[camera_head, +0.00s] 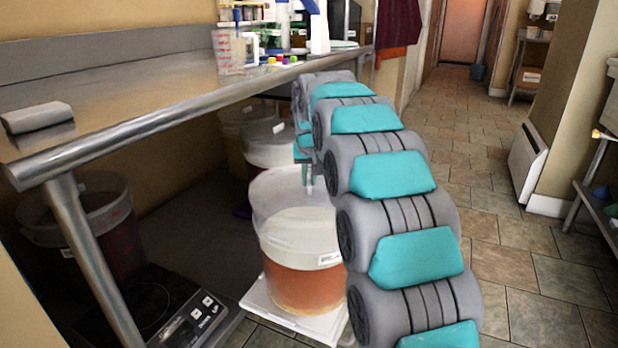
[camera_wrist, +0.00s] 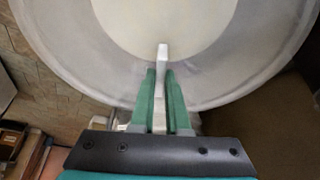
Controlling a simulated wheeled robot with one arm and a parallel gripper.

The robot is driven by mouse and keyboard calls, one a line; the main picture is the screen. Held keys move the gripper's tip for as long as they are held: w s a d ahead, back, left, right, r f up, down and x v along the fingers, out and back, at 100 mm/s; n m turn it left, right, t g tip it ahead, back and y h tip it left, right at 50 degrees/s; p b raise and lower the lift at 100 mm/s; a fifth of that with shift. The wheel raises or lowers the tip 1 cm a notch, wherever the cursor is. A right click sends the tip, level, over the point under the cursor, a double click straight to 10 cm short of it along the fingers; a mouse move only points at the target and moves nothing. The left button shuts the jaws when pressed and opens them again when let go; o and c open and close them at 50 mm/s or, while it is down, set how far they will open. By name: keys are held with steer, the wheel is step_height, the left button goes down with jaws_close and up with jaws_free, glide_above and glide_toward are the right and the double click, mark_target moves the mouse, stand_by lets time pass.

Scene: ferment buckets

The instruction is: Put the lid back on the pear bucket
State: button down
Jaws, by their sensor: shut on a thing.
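My gripper (camera_wrist: 160,78) has its green fingers shut on an upright white tab (camera_wrist: 162,58) of a clear, round lid (camera_wrist: 110,75). A pale cream disc shows through the lid in the wrist view. In the head view, my gripper (camera_head: 308,182) is over the near bucket (camera_head: 302,275), partly hidden by my arm. This bucket has orange-brown contents, a cream layer and a white label too small to read. The lid (camera_head: 270,190) shows as a clear round shape at the bucket's top. I cannot tell whether it touches the rim all round.
The near bucket stands on a white square platform (camera_head: 262,302) on the floor. A lidded bucket with red contents (camera_head: 268,155) stands behind it, and a dark red one (camera_head: 110,245) at left. The metal counter (camera_head: 150,85) overhangs the left.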

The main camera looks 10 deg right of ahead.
stand_by(0.9)
steer(key=shift+c, duration=1.8)
jaws_free()
steer(key=shift+r, duration=0.1)
steer(key=shift+r+p, duration=1.8)
steer(key=shift+r, duration=1.65)
jaws_close()
